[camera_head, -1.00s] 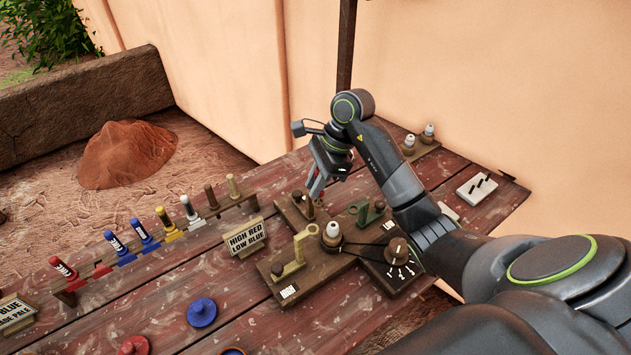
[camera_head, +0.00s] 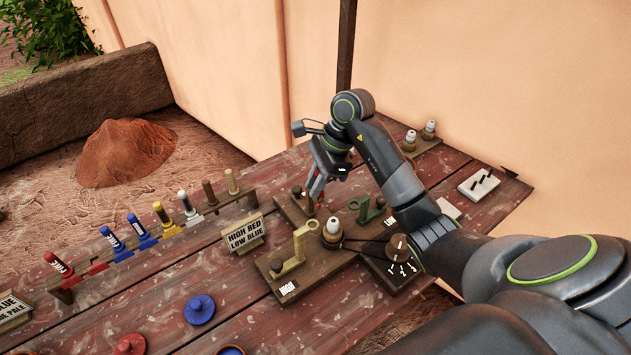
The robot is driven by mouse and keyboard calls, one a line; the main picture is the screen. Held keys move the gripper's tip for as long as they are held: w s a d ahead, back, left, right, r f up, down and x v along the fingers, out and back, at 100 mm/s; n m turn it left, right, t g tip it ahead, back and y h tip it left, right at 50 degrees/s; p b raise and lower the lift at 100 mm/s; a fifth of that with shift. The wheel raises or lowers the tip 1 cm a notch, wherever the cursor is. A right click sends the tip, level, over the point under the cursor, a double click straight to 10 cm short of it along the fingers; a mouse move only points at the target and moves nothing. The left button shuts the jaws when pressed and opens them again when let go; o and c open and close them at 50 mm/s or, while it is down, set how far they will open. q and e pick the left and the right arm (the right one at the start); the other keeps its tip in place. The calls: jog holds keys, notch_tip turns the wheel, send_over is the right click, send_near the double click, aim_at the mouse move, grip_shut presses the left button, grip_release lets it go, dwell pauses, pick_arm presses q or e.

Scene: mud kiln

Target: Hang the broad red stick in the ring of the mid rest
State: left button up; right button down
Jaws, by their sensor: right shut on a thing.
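My right gripper (camera_head: 313,196) is shut at the mid rest (camera_head: 285,211), a brown wooden block behind the other two rests. A little red shows between its fingers, apparently the broad red stick (camera_head: 315,184), mostly hidden by the fingers. The mid rest's ring is hidden behind the gripper, so I cannot tell whether the stick is in it. The pale-ringed high rest (camera_head: 299,246) stands in front, and the green-ringed low rest (camera_head: 366,207) stands to the right. My left gripper is not in view.
A stepped rack (camera_head: 125,257) at left holds several coloured sticks; one red step (camera_head: 97,268) is empty. A sign (camera_head: 243,234) reads HIGH RED LOW BLUE. A dial box (camera_head: 396,262), insulators (camera_head: 429,130) and blue (camera_head: 201,310) and red (camera_head: 130,344) lids are nearby.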

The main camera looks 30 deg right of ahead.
aim_at(316, 170)
jog(key=shift+f+b, duration=0.4)
jog(key=shift+f, duration=0.1)
dwell(0.4)
jog(key=c, duration=1.3)
grip_release()
jog(key=shift+o, duration=0.3)
jog(key=o, duration=0.4)
jog(key=shift+r, duration=0.2)
notch_tip(316, 170, up, 7)
jog(key=p, duration=0.7)
jog(key=shift+r+p, duration=0.15)
jog(key=shift+p, duration=0.2)
